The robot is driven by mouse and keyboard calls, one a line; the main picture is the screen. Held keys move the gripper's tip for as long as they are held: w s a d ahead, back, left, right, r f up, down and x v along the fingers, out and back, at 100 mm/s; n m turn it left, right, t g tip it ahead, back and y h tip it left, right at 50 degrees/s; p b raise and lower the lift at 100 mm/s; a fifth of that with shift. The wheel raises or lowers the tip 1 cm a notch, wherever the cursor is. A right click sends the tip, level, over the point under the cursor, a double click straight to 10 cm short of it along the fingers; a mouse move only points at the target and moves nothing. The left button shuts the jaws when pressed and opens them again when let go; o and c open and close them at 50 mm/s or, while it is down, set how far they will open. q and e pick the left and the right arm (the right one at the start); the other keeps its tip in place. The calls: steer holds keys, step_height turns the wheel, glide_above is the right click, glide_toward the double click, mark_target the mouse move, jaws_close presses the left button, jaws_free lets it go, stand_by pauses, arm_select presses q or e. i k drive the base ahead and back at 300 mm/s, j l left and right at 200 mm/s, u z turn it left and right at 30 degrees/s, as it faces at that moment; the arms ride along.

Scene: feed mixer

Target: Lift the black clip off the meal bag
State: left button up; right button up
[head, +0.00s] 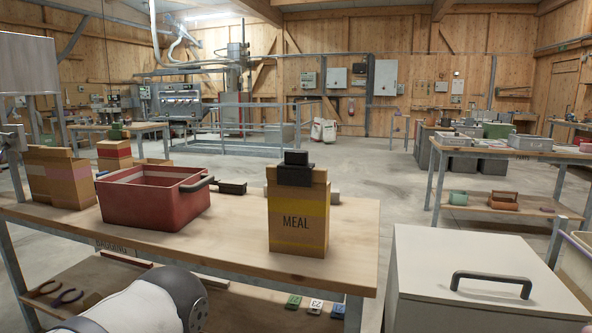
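The meal bag (299,217) is a brown paper bag with a yellow band and the word MEAL. It stands upright on the wooden bench, right of its middle. The black clip (296,171) sits on the bag's folded top edge, with a smaller block rising from its middle. Neither of my grippers is in the head view. A white and grey link of my own arm shows at the bottom left, below the bench top and apart from the bag.
A red crate (150,208) with a dark handle stands left of the bag. A small black scoop-like object (232,187) lies between them. More brown bags (68,184) stand at the far left. A pale lidded bin (480,285) stands right of the bench (350,240).

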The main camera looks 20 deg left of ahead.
mark_target(295, 170)
steer(key=i+j+z, duration=0.15)
steer(key=j, duration=0.2)
steer(key=i+j+z, duration=0.15)
steer(key=j, duration=0.25)
steer(key=i+j+z, duration=0.1)
steer(key=j, duration=0.25)
